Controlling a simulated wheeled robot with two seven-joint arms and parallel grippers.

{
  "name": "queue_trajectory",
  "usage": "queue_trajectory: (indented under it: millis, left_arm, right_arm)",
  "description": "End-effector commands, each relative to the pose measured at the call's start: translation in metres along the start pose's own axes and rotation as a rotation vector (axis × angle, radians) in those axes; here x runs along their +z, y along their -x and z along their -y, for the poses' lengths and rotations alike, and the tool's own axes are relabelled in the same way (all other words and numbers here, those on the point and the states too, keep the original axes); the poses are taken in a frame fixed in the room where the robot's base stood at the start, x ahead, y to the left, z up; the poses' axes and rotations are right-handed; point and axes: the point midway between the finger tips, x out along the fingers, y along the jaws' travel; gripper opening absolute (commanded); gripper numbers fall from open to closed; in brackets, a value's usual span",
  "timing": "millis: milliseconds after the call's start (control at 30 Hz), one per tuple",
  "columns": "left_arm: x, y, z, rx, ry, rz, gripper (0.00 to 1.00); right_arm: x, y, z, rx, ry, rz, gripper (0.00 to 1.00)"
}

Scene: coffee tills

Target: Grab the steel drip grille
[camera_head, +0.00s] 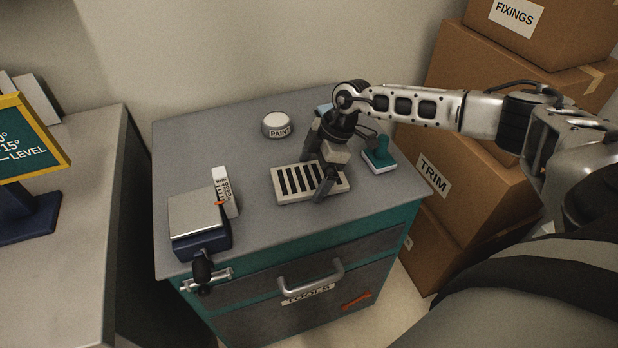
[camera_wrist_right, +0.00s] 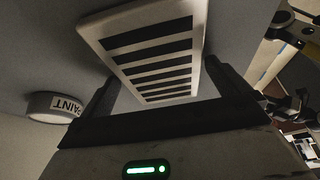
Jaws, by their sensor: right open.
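The steel drip grille (camera_head: 288,190) is a pale flat slab with a row of dark slots, lying on the grey cabinet top. In the right wrist view the grille (camera_wrist_right: 150,45) shows ahead of the fingers. My right gripper (camera_head: 318,168) is over the grille, pointing down, with one finger on the far side and one on the near side. In the wrist view the two open fingers of the right gripper (camera_wrist_right: 162,88) reach towards opposite sides of it. I cannot tell whether they touch it. My left gripper is not in view.
A teal stamp-like item (camera_head: 381,160) stands close right of the grille. A round PAINT tin (camera_head: 277,125) stands behind. Cardboard boxes (camera_head: 470,160) are stacked at right. Bare top lies between.

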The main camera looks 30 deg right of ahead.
Motion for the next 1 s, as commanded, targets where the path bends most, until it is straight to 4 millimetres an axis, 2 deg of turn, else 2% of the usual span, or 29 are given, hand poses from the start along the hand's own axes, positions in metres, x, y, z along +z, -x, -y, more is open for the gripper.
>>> queue_trajectory:
  millis: [33,200,233,500,667,833,1000]
  left_arm:
    - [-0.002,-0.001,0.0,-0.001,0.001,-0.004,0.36]
    - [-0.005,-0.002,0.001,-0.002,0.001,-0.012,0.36]
    - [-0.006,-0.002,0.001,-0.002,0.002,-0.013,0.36]
    - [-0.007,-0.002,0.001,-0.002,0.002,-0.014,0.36]
    - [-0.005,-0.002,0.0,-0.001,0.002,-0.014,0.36]
    - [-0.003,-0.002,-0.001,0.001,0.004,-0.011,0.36]
    - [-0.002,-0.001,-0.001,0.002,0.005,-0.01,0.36]
  right_arm:
    - [0.0,0.0,0.0,0.0,0.0,0.0,1.0]
    - [0.0,0.0,0.0,0.0,0.0,-0.001,0.53]
    - [-0.001,0.002,-0.001,0.003,0.001,-0.004,0.49]
    - [-0.002,0.003,-0.001,0.003,0.001,-0.004,0.49]
    - [-0.006,0.012,-0.002,0.005,0.001,-0.005,0.49]
    - [-0.015,0.035,0.001,0.005,0.003,-0.005,0.49]
    - [-0.024,0.068,0.032,0.005,0.006,-0.003,0.49]
